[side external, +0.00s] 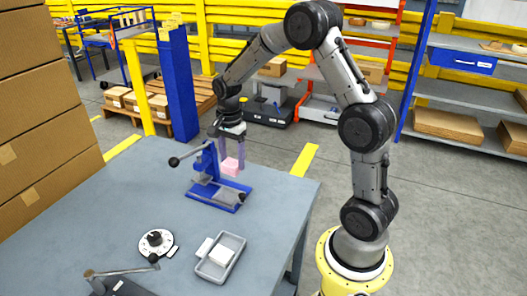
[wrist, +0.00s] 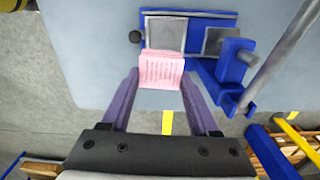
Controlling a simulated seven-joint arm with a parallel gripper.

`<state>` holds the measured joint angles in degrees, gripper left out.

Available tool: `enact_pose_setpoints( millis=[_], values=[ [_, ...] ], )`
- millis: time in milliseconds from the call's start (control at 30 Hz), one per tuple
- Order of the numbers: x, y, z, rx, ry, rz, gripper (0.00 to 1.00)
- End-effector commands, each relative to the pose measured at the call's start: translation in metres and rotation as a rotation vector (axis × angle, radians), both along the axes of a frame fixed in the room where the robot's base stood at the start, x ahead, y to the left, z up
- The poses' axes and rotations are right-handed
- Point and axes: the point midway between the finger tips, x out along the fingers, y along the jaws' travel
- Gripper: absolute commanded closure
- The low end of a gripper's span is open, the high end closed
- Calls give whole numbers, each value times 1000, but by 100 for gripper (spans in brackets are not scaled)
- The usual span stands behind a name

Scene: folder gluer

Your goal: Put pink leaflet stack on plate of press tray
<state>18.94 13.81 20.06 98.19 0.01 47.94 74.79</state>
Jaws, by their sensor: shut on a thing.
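The pink leaflet stack (side external: 230,166) is a small pink block between the fingertips of my gripper (side external: 231,158), which is shut on it. In the wrist view the stack (wrist: 162,70) shows printed lines on its face, with a purple finger at each side. The blue press (side external: 207,172) stands on the table with its lever to the left. In the wrist view its blue tray (wrist: 200,17) carries a grey plate (wrist: 165,34); the stack overlaps the plate's near edge in the picture. The stack appears above the tray; the exact gap is unclear.
A grey bin (side external: 229,271) with a white block (side external: 221,256), a round dial (side external: 156,242) and a dark lever device (side external: 118,287) lie toward the table's front. Cardboard boxes (side external: 45,100) rise at left. The table (side external: 125,190) left of the press is clear.

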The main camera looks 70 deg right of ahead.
Motion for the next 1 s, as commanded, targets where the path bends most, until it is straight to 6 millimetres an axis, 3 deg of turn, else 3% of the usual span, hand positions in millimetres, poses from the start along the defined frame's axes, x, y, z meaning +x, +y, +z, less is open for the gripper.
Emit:
enact_pose_setpoints(
  millis=[233,1000],
  values=[
    [9,23,-23,0,0,64,92],
    [9,24,-77,0,0,66,92]
  ],
)
